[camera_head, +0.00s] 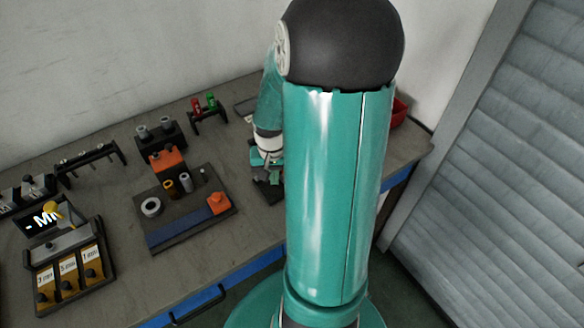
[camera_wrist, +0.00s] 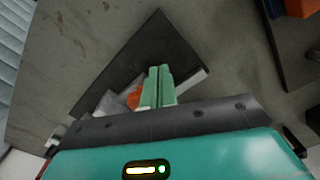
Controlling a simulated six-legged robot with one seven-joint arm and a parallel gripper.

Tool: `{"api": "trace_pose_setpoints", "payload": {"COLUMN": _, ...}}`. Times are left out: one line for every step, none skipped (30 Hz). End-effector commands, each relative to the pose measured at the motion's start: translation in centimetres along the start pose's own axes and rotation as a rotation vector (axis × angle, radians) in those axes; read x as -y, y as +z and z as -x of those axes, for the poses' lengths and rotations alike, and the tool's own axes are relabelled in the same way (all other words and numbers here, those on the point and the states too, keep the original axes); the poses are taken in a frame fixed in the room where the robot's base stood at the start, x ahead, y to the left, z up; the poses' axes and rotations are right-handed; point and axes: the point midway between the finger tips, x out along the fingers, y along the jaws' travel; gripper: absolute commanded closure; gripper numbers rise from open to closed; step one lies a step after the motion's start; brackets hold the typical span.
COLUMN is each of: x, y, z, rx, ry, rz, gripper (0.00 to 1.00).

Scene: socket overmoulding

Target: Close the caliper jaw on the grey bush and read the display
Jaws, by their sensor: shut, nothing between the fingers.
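My gripper (camera_head: 268,175) is low over a dark plate (camera_head: 266,192) at the back right of the bench, partly hidden by my arm. In the wrist view its two green fingers (camera_wrist: 158,72) are together, with nothing between them. Below them lies the dark plate (camera_wrist: 155,42), with a light grey part (camera_wrist: 112,104) and an orange part (camera_wrist: 133,97). I cannot tell whether these belong to the caliper. A small grey bush (camera_head: 185,182) stands on the dark board (camera_head: 182,237), away from my gripper.
Labelled bins (camera_head: 70,270) stand at front left. Black racks (camera_head: 90,160) line the back. Bare bench lies between board and bins.

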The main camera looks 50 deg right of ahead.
Motion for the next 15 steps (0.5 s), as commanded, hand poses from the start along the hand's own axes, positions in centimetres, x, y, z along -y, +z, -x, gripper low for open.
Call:
{"api": "trace_pose_setpoints", "payload": {"x": -0.07, "y": -0.04, "z": 0.00, "rx": 0.000, "ry": 0.000, "rz": -0.001, "gripper": 1.00}}
{"api": "trace_pose_setpoints", "payload": {"x": -0.12, "y": -0.07, "z": 0.00, "rx": 0.000, "ry": 0.000, "rz": -0.001, "gripper": 1.00}}
{"api": "trace_pose_setpoints", "payload": {"x": -0.18, "y": -0.11, "z": 0.00, "rx": 0.000, "ry": 0.000, "rz": -0.001, "gripper": 1.00}}
{"api": "trace_pose_setpoints", "payload": {"x": -0.23, "y": -0.14, "z": 0.00, "rx": 0.000, "ry": 0.000, "rz": -0.001, "gripper": 1.00}}
{"api": "trace_pose_setpoints", "payload": {"x": -0.28, "y": -0.17, "z": 0.00, "rx": 0.000, "ry": 0.000, "rz": -0.001, "gripper": 1.00}}
{"api": "trace_pose_setpoints", "payload": {"x": -0.35, "y": -0.20, "z": 0.00, "rx": 0.000, "ry": 0.000, "rz": -0.001, "gripper": 1.00}}
{"api": "trace_pose_setpoints", "payload": {"x": -0.39, "y": -0.23, "z": 0.00, "rx": 0.000, "ry": 0.000, "rz": -0.002, "gripper": 1.00}}
{"api": "trace_pose_setpoints", "payload": {"x": -0.44, "y": -0.26, "z": 0.00, "rx": 0.000, "ry": 0.000, "rz": -0.002, "gripper": 1.00}}
{"api": "trace_pose_setpoints", "payload": {"x": -0.51, "y": -0.29, "z": -0.01, "rx": 0.000, "ry": 0.000, "rz": -0.002, "gripper": 1.00}}
{"api": "trace_pose_setpoints", "payload": {"x": -0.55, "y": -0.32, "z": 0.00, "rx": 0.000, "ry": 0.000, "rz": -0.002, "gripper": 1.00}}
{"api": "trace_pose_setpoints", "payload": {"x": -0.60, "y": -0.35, "z": 0.00, "rx": 0.000, "ry": 0.000, "rz": -0.002, "gripper": 1.00}}
{"api": "trace_pose_setpoints", "payload": {"x": -0.66, "y": -0.39, "z": 0.00, "rx": 0.000, "ry": 0.000, "rz": -0.002, "gripper": 1.00}}
{"api": "trace_pose_setpoints", "payload": {"x": -0.71, "y": -0.42, "z": 0.00, "rx": 0.000, "ry": 0.000, "rz": -0.002, "gripper": 1.00}}
{"api": "trace_pose_setpoints", "payload": {"x": -0.75, "y": -0.44, "z": 0.00, "rx": 0.000, "ry": 0.000, "rz": -0.002, "gripper": 1.00}}
{"api": "trace_pose_setpoints", "payload": {"x": -0.81, "y": -0.48, "z": 0.00, "rx": 0.000, "ry": 0.000, "rz": -0.001, "gripper": 1.00}}
